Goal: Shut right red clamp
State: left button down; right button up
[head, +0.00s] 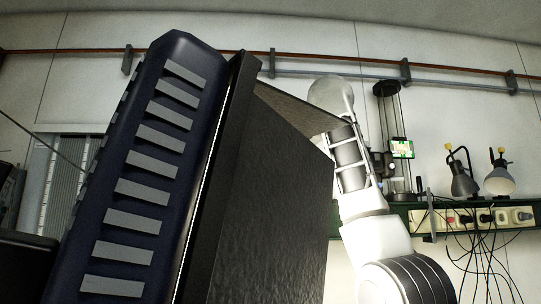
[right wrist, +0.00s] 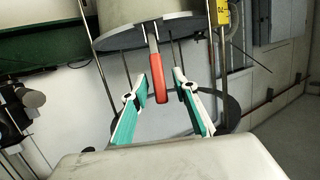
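The red clamp handle (right wrist: 158,78) hangs pointing down from a metal stem under a round dark plate (right wrist: 150,34) in the right wrist view. My right gripper (right wrist: 160,86) is open, with one teal-padded finger on each side of the red handle. Gaps show between the handle and both fingers, and I see no contact. In the head view my right arm rises at the centre right, but its gripper and the red clamp cannot be made out there. My left gripper is in neither view.
A large dark blue body with grey ridges (head: 148,165) and a black panel (head: 270,200) block much of the head view. A clear cylinder with rods (head: 390,120) stands on a green shelf (head: 425,208) with lamps (head: 500,178). Cables hang below a power strip (head: 470,218).

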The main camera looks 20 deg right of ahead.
jog(key=v, duration=1.2)
